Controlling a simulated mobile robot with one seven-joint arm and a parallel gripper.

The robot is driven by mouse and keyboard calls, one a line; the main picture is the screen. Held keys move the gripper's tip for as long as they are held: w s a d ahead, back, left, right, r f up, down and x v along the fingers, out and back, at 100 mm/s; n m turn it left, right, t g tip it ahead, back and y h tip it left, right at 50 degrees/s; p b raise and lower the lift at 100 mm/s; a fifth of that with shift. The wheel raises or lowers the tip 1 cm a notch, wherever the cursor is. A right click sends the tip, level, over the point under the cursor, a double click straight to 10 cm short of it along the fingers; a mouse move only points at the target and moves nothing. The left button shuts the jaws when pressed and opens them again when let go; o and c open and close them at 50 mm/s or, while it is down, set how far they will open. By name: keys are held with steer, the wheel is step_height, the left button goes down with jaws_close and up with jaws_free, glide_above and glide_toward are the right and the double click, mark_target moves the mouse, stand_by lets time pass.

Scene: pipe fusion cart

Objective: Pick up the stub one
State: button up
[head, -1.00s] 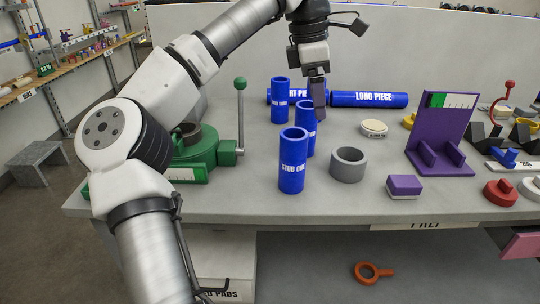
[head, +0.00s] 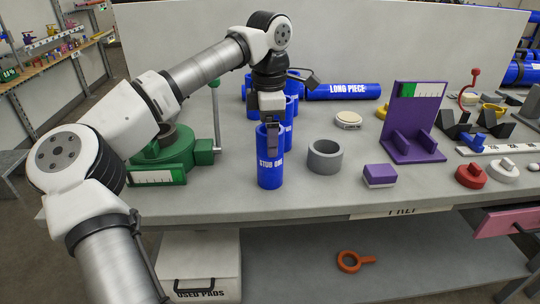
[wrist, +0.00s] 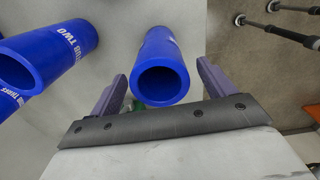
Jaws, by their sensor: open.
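Stub one (head: 269,170) is an upright blue tube with white lettering at the front of the table. My gripper (head: 272,140) is over its top, pointing down. In the wrist view the open end of stub one (wrist: 161,80) shows between the two spread purple-grey fingers of my gripper (wrist: 160,90). I cannot tell how far down the fingers reach beside the tube. Stub two (wrist: 45,55) stands close by on the left in the wrist view, with part of another blue stub (wrist: 10,103) at the edge. In the head view these stand partly hidden behind my gripper.
A green clamp base with an upright lever (head: 215,110) is left of stub one. A grey ring (head: 325,157) and a purple-and-white block (head: 380,176) are to its right. A blue long piece (head: 344,91) lies behind. Bare tabletop lies in front of the ring.

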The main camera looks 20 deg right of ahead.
step_height(320, 180, down, 3)
steer(key=shift+d, duration=0.1)
steer(key=shift+c, duration=0.4)
steer(key=c, duration=1.1)
steer(key=shift+r, duration=0.1)
